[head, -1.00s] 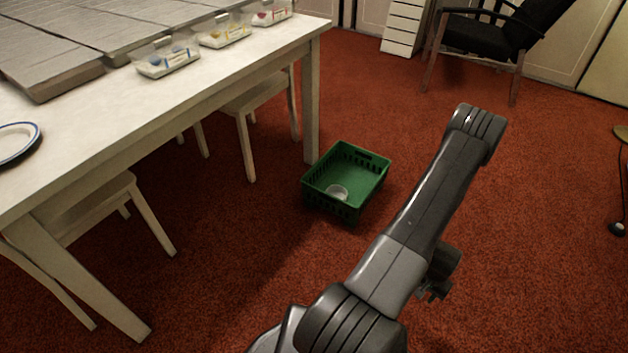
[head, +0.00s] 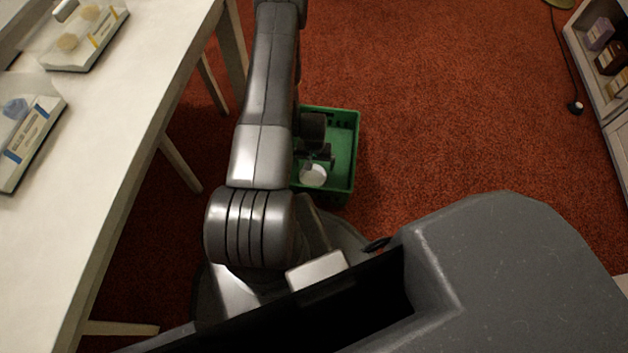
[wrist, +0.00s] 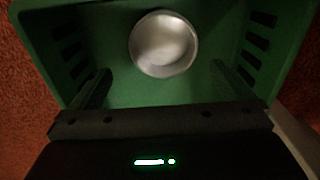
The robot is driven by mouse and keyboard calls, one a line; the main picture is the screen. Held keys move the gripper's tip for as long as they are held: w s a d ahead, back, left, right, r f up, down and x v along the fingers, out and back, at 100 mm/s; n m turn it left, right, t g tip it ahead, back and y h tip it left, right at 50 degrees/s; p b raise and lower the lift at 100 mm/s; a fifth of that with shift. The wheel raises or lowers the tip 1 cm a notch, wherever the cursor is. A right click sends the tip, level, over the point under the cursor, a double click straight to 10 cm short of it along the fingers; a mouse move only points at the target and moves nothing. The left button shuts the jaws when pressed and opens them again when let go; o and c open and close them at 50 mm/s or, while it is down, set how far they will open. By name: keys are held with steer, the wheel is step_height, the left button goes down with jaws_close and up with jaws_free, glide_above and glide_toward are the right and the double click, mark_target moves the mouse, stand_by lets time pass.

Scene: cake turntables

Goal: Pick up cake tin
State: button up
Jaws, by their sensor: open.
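The cake tin (head: 313,175) is a small round silvery tin lying on the floor of a green crate (head: 347,190). In the wrist view the tin (wrist: 163,44) is near the top middle, with the crate's green floor (wrist: 140,95) around it. My gripper (wrist: 160,85) is open, its two fingers wide apart at left and right, and the tin shows beyond them, between their lines. Nothing is held. In the head view my gripper (head: 318,155) is over the crate near the tin, and my arm hides the crate's left part.
A white table (head: 110,180) with clear-lidded boxes (head: 85,40) stands along the left, close to my arm. A shelf unit (head: 605,75) stands at the far right. Open red carpet (head: 440,110) lies right of the crate.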

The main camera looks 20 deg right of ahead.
steer(key=b, duration=0.1)
glide_above(313, 180)
step_height(313, 180, down, 4)
steer(key=shift+f, duration=0.2)
step_height(313, 180, down, 6)
steer(key=shift+a+r+b, duration=0.1)
steer(key=shift+r+b, duration=0.05)
steer(key=shift+b, duration=1.1)
steer(key=shift+r, duration=0.1)
steer(key=c, duration=0.8)
